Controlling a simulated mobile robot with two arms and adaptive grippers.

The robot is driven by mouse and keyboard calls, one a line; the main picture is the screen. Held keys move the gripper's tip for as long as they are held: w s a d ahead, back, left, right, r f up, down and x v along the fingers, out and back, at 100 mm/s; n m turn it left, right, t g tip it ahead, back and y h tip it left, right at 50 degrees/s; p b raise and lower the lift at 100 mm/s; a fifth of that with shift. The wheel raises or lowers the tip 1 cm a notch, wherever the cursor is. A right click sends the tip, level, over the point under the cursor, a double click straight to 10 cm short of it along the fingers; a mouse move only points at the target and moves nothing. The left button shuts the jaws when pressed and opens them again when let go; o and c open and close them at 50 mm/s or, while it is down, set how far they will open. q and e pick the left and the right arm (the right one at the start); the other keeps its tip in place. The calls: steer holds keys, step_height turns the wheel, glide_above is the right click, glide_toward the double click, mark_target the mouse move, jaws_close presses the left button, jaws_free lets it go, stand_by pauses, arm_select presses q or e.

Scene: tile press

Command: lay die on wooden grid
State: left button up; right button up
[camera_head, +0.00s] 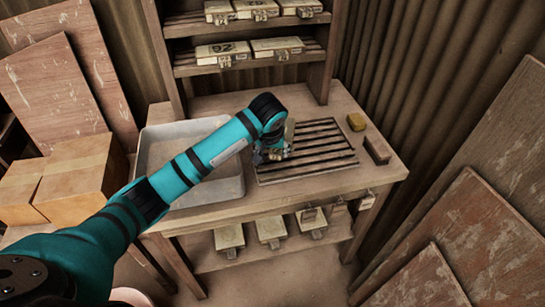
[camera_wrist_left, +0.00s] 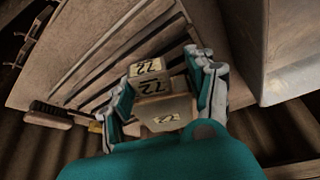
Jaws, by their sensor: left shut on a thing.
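The die (camera_wrist_left: 165,108) is a pale block marked 72 on several faces. In the left wrist view it sits between the two fingers of my left gripper (camera_wrist_left: 166,92), which is shut on it. In the head view the left gripper (camera_head: 272,152) is over the left part of the wooden grid (camera_head: 320,152), and my wrist hides most of the die. The grid's dark slats also show behind the die in the left wrist view (camera_wrist_left: 98,82). I cannot tell whether the die touches the slats. My right gripper is not in view.
A grey basin (camera_head: 162,190) stands left of the grid on the table. A yellow sponge (camera_head: 356,121) and a brown brush (camera_head: 377,149) lie to its right. More dies stand on the upper rack (camera_head: 222,52) and the lower shelf (camera_head: 229,236). The grid's right half is bare.

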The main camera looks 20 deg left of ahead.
mark_target(272, 169)
arm_select(q)
step_height(272, 169, down, 3)
steer(key=shift+f+p, duration=0.1)
steer(key=shift+p, duration=0.35)
steer(key=shift+f+b, duration=0.65)
steer(key=shift+f, duration=0.05)
steer(key=o, duration=1.5)
steer(key=shift+s, duration=0.1)
steer(key=shift+o, duration=0.2)
steer(key=shift+r, duration=0.15)
